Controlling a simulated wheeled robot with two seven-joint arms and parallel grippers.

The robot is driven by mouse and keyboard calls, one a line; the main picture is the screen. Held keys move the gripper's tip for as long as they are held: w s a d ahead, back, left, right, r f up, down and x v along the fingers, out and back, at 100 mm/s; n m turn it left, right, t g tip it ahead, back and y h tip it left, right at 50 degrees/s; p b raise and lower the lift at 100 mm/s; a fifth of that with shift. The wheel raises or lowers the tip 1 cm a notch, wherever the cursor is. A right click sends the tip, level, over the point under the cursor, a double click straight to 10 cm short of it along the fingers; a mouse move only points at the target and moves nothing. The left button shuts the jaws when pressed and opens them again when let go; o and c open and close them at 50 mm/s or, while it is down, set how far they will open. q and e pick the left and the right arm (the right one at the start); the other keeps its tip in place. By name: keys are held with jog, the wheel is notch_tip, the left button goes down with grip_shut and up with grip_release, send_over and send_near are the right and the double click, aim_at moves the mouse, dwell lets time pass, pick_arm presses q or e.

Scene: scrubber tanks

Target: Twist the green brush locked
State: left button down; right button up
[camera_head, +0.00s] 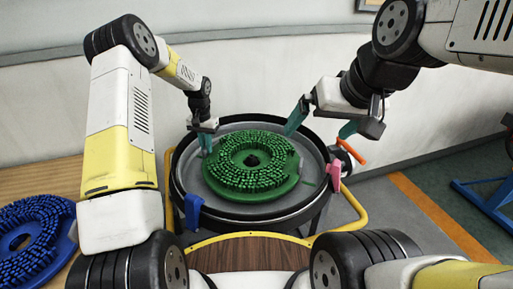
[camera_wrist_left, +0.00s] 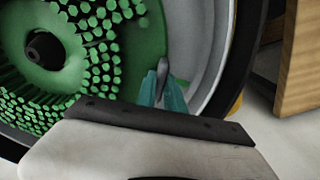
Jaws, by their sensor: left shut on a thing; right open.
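The green brush (camera_head: 252,165), a round disc with rings of bristles and a dark centre hole, lies bristles up inside the round grey tank with a black rim (camera_head: 290,212). My left gripper (camera_head: 205,145) is at the brush's left edge. In the left wrist view its teal fingers (camera_wrist_left: 163,92) are closed around a small grey upright piece at the rim of the green brush (camera_wrist_left: 110,70). Whether that piece belongs to the brush is hard to see. My right gripper (camera_head: 315,134) is open and empty above the tank's back right side, its teal fingers wide apart.
A blue brush (camera_head: 35,232) lies on the wooden table (camera_head: 55,178) at left. A blue clip (camera_head: 193,211) and a pink clip (camera_head: 333,173) sit on the tank rim. An orange lever (camera_head: 352,151) sticks out at right. A yellow rail (camera_head: 355,205) surrounds the tank.

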pick_arm(q)
jog(key=shift+w+d+m, duration=0.15)
jog(key=shift+w+m, duration=0.15)
jog(key=shift+w, duration=0.2)
jog(key=c, duration=1.4)
grip_release()
jog(key=shift+o, duration=0.2)
jog(key=shift+r, duration=3.9)
